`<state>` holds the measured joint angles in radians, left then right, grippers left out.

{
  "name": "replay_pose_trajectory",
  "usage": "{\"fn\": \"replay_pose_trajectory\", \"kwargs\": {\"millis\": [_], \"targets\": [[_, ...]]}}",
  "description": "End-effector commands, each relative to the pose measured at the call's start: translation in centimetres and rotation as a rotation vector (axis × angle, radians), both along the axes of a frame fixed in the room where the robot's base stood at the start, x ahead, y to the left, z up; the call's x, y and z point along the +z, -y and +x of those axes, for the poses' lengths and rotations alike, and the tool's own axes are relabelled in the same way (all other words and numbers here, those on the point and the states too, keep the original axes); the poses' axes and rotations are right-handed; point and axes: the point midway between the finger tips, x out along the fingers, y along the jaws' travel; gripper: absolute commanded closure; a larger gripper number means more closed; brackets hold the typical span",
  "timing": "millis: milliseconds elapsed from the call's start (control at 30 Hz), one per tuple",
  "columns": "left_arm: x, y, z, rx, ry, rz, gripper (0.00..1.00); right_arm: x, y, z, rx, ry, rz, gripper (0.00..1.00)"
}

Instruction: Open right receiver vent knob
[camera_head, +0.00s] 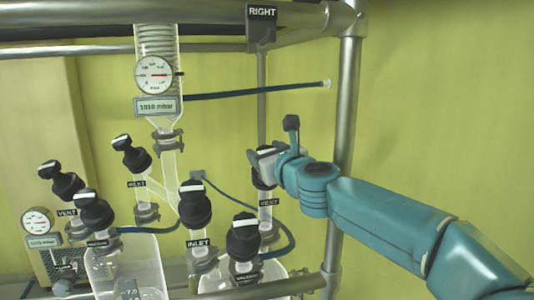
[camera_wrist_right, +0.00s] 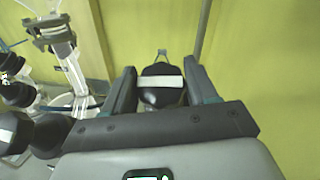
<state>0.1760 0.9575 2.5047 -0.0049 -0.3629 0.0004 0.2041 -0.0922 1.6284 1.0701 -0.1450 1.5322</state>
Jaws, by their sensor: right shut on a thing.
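The right receiver vent knob (camera_head: 264,183) is black and sits above a small VENT label, right of centre in the head view. My right gripper (camera_head: 262,158) covers its top there. In the right wrist view the knob (camera_wrist_right: 161,96) shows a white bar lying crosswise on its black cap. The two fingers of my right gripper (camera_wrist_right: 163,88) stand on either side of the cap, shut on it. The knob's underside and stem are mostly hidden by the gripper. My left gripper is not in view.
Several other black knobs stand to the left, including an INLET knob (camera_head: 195,205) and another in front (camera_head: 243,238). A gauge (camera_head: 154,75) hangs on the glass column. A metal post (camera_head: 346,130) rises close behind my right arm. A RIGHT sign (camera_head: 262,20) is above.

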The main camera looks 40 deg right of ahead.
Motion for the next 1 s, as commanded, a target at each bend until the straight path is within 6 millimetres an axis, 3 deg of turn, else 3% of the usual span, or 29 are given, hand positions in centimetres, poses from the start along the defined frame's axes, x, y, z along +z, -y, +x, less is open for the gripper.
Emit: {"fn": "replay_pose_trajectory", "kwargs": {"millis": [400, 433, 500, 1000], "targets": [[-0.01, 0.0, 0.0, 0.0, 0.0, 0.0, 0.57, -0.16, 0.0, 0.05, 0.052, -0.021, -0.024, 0.73], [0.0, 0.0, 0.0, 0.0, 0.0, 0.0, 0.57, -0.17, -0.01, 0.05, 0.052, -0.021, -0.024, 0.39], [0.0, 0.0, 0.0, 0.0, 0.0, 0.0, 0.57, -0.17, 0.0, 0.05, 0.052, -0.021, -0.024, 0.22], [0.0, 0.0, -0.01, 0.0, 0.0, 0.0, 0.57, -0.07, -0.04, 0.0, 0.044, -0.017, -0.021, 0.22]]}}
